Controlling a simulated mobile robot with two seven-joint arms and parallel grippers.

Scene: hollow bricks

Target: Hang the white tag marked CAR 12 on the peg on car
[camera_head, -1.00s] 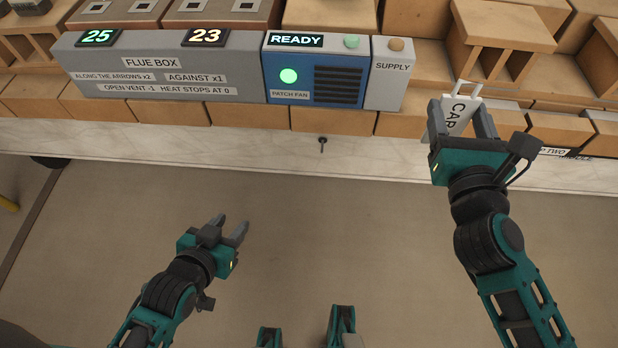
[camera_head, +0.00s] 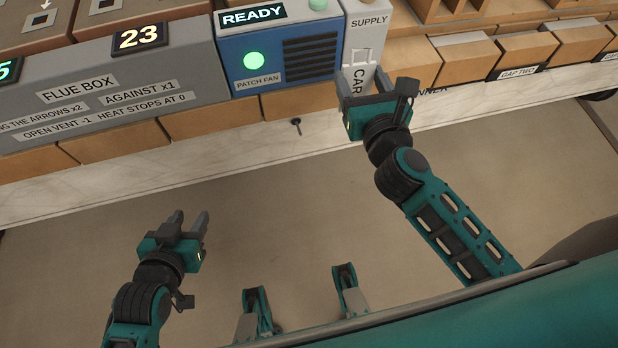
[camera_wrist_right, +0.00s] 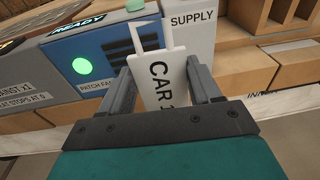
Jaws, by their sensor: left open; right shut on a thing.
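The white tag marked CAR 1-something (camera_head: 356,82) is in my right gripper (camera_head: 361,77), in front of the grey SUPPLY box. In the right wrist view the tag (camera_wrist_right: 160,82) stands between the two fingers, its lettering running sideways and its last characters hidden by the gripper body. An open hook shape tops the tag. A small dark peg (camera_head: 296,126) sticks out from the pale front edge, left of and below the tag and apart from it. I cannot tell whether it belongs to a car. My left gripper (camera_head: 189,217) is open and empty over the floor.
The grey FLUE BOX (camera_head: 100,92), the blue PATCH FAN unit (camera_head: 262,62) and the SUPPLY box (camera_head: 367,35) stand in a row behind the peg. Tan bricks (camera_head: 465,60) line the right. The floor (camera_head: 260,200) before the pale edge (camera_head: 225,155) is clear.

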